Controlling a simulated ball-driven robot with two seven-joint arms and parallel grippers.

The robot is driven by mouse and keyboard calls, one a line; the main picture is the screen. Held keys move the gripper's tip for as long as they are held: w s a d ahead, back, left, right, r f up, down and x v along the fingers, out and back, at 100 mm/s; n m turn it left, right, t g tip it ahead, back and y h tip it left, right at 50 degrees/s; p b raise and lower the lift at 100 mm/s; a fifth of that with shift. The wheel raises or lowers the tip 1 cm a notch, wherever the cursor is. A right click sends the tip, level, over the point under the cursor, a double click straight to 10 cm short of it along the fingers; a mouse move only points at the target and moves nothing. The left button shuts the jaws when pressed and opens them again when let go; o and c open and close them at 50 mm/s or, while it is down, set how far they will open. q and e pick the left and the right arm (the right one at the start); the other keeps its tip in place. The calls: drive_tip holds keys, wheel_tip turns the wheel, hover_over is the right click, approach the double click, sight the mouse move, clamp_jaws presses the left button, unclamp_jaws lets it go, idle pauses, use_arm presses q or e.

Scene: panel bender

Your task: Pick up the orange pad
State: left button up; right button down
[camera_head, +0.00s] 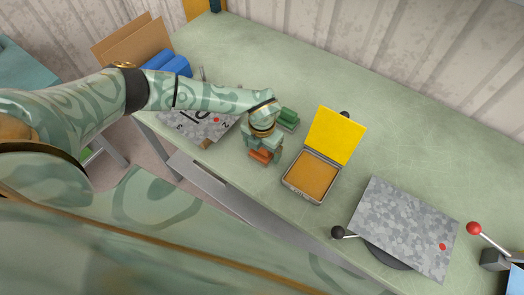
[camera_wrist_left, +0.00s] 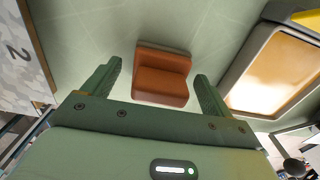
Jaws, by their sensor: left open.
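The orange pad (camera_head: 260,156) is a small orange-brown block with a stepped top, lying on the green table near its front edge. In the left wrist view the orange pad (camera_wrist_left: 161,76) lies between and just beyond the two fingers. My left gripper (camera_head: 262,150) is open and empty, pointing down over the pad, its fingers partly hidden in the head view. In the left wrist view my left gripper (camera_wrist_left: 157,82) has one finger on each side of the pad, with visible gaps. My right gripper is not in view.
A tin with yellow lid (camera_head: 335,135) stands open just right of the pad. A green block (camera_head: 288,118) lies behind the gripper. A grey speckled plate (camera_head: 205,128) is left, another speckled plate (camera_head: 405,225) right, beside a red-knobbed lever (camera_head: 474,229).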

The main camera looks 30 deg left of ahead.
use_arm(q)
drive_tip(key=c, duration=1.1)
drive_tip(key=shift+r, duration=0.1)
wheel_tip(320, 180, up, 3)
drive_tip(key=shift+f, duration=0.2)
drive_tip(key=s+d+r, duration=0.9)
drive_tip(key=s+r, duration=0.1)
drive_tip(key=shift+s+d+r, duration=0.1)
drive_tip(key=shift+d+r, duration=0.05)
drive_tip(key=shift+d, duration=0.2)
drive_tip(key=shift+o, duration=1.4)
drive_tip(key=shift+c, duration=0.8)
